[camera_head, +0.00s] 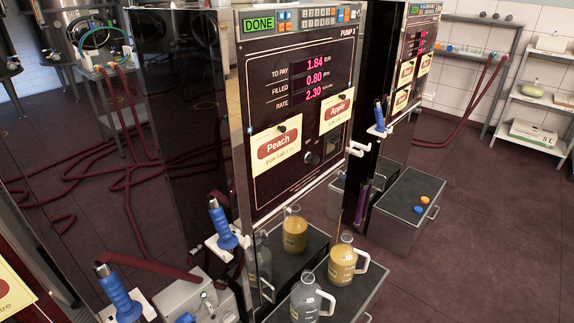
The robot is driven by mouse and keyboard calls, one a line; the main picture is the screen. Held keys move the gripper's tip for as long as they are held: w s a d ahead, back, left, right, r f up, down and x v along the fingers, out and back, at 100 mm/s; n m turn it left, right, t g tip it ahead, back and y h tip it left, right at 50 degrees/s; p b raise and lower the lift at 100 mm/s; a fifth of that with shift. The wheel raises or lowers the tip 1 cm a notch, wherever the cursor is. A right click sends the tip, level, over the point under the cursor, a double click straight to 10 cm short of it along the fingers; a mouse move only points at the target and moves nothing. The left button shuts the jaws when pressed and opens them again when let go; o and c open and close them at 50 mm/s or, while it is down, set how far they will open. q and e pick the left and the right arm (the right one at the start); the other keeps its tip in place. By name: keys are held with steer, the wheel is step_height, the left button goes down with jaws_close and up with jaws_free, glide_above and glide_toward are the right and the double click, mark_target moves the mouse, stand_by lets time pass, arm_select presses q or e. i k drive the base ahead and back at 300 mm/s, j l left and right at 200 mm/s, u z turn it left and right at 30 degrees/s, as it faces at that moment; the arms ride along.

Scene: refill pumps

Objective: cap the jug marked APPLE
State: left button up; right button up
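A jug of yellow-orange liquid (344,264) stands upright on the tray below PUMP 2, with a white handle on its right. A greyer, clear jug (304,302) stands in front of it, also white-handled. Both carry small dark marks too small to read, so I cannot tell which says APPLE. I see no cap on either neck. Matching jug shapes behind look like reflections in the glossy pump front. An orange cap (425,198) and a blue cap (418,209) lie on a grey cabinet at the right. Neither gripper is in view.
PUMP 2 (300,110) shows DONE and has Peach (277,145) and Apple (338,109) cards. Blue-handled nozzles (222,224) hang beside it. A second pump stands behind, right. Red hoses (140,225) cross the left floor. The right floor is clear.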

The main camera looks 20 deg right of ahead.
mark_target(343, 256)
steer(key=k+z, duration=0.2)
steer(key=z, duration=1)
